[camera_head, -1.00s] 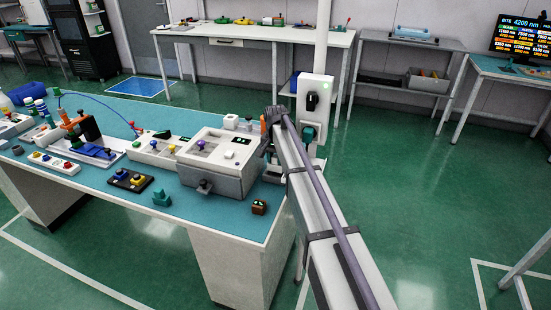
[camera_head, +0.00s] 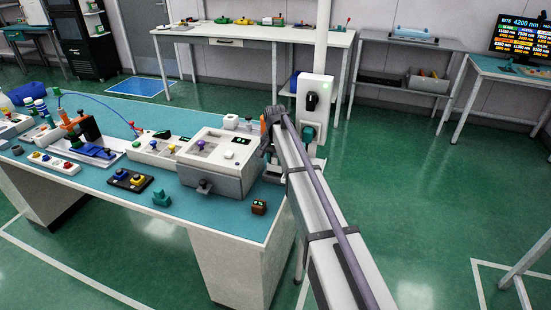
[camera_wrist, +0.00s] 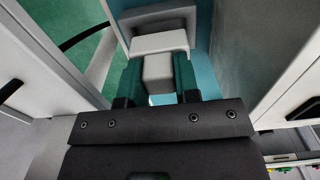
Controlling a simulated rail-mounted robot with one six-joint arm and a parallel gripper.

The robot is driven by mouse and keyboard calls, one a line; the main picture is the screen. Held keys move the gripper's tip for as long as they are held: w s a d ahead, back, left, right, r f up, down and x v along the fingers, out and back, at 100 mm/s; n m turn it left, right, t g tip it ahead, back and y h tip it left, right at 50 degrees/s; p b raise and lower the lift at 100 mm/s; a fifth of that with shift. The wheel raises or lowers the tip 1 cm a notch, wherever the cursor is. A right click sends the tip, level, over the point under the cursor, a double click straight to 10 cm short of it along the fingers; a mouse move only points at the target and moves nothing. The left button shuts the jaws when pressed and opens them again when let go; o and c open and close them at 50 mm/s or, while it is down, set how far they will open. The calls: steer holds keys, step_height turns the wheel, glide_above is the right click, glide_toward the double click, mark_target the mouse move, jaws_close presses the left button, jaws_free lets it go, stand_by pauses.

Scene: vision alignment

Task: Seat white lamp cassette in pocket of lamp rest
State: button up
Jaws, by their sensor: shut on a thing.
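The white lamp cassette (camera_wrist: 160,44) is between the two green fingers of my gripper (camera_wrist: 158,72) in the wrist view. Its wider white top stands above the fingers and its narrower body sits between them. A pale grey block with a recessed face (camera_wrist: 158,21), which looks like the lamp rest, is just beyond the cassette. I cannot tell whether the two touch, as the cassette covers the block's lower part. In the head view my arm's end is by the right end of the teal bench, and the fingers and cassette are hidden there.
A grey box instrument (camera_head: 222,165) stands close to the left of my arm's end. A white post with a switch box (camera_head: 315,95) rises just right of it.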

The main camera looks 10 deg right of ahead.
mark_target(276, 165)
steer(key=shift+f, duration=0.1)
steer(key=shift+f+b, duration=0.85)
steer(key=shift+b, duration=0.05)
steer(key=shift+f+b, duration=0.6)
steer(key=shift+b, duration=0.05)
steer(key=shift+f+b, duration=0.3)
stand_by(0.4)
steer(key=o, duration=1)
steer(key=shift+o, duration=0.5)
steer(key=o, duration=0.3)
